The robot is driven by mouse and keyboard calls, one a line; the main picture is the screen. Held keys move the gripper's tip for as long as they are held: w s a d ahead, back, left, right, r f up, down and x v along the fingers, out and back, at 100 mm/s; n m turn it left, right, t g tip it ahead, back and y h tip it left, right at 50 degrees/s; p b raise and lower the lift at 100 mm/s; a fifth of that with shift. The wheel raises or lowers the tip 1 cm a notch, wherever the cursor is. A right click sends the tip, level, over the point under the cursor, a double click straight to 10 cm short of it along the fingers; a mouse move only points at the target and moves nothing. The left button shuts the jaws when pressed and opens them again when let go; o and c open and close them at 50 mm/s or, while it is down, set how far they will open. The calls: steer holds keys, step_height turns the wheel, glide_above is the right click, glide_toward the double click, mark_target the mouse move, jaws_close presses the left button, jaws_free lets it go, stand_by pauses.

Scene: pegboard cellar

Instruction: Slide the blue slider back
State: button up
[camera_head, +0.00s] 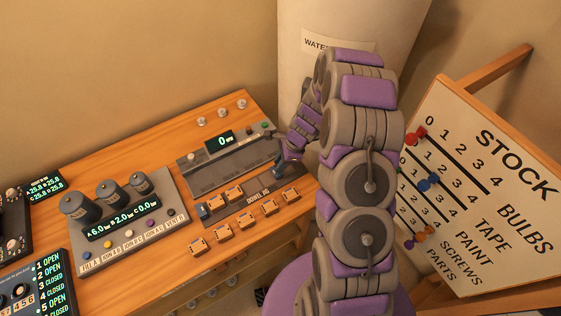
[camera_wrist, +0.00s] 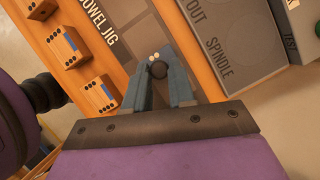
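A blue slider knob (camera_head: 428,183) sits on a track of the tilted white STOCK board (camera_head: 500,225) at the right, part-way along its row. My gripper (camera_head: 285,162) is away from that board, low over the right end of the grey panel by the DOWEL JIG label. The blue slider is not in the wrist view.
A red knob (camera_head: 417,135) and an orange knob (camera_head: 420,234) are on other tracks of the board. Orange blocks (camera_head: 234,193) stand near the bench's front edge. A control box with dark cylinders (camera_head: 110,193) is at the left. A white tank (camera_head: 305,75) stands behind my arm.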

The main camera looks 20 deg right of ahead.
jaws_close()
steer(key=w+d+p, duration=0.1)
steer(key=d, duration=0.2)
steer(key=d+p, duration=0.1)
steer(key=d, duration=0.2)
steer(key=w+d+p, duration=0.1)
steer(key=d+p, duration=0.1)
steer(key=d, duration=0.1)
steer(key=shift+w+r, duration=0.1)
steer(key=shift+w, duration=0.25)
steer(key=shift+o, duration=0.6)
jaws_free()
steer(key=o, duration=0.4)
steer(key=shift+d, duration=0.25)
